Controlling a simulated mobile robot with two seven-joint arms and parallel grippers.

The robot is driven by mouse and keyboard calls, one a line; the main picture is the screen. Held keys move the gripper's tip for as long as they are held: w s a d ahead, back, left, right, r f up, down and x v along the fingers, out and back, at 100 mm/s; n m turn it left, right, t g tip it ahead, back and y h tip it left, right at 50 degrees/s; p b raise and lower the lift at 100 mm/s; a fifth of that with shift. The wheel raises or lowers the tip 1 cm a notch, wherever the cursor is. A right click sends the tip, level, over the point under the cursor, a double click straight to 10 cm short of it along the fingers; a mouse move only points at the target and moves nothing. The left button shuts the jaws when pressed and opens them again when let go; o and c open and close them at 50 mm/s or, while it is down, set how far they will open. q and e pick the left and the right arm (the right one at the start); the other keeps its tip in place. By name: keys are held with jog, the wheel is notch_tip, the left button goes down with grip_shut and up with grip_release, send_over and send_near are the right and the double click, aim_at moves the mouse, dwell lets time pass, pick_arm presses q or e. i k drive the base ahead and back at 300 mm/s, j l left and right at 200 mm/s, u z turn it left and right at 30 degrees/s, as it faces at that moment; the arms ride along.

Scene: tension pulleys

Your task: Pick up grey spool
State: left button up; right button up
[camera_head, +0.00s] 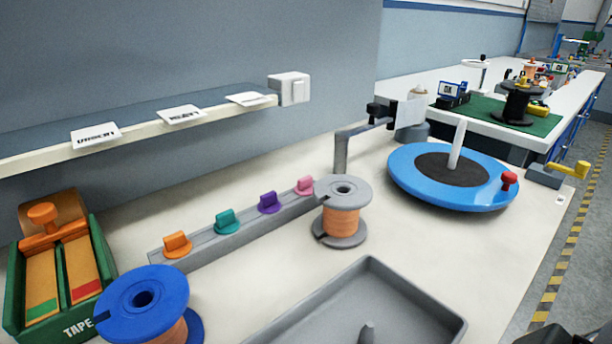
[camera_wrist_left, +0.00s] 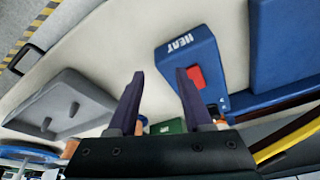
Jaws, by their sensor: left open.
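The grey spool (camera_head: 343,190), wound with orange wire, stands upright on the white bench in the head view, just behind the grey tray and in front of the blue turntable. My left gripper (camera_wrist_left: 160,76) shows only in the left wrist view. Its two dark fingers are apart with nothing between them, above the bench near a blue box marked HEAT (camera_wrist_left: 190,65). It is away from the grey spool, which I cannot clearly make out in that view. My right gripper cannot be identified in either view.
A blue spool (camera_head: 143,299) stands front left beside the green TAPE box (camera_head: 98,255). A grey rail (camera_head: 230,237) with several coloured clips runs left of the grey spool. The grey tray (camera_head: 440,320) lies in front. The blue turntable (camera_head: 405,170) has an upright white post.

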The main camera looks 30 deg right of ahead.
aim_at(343, 197)
jog(key=z, duration=0.9)
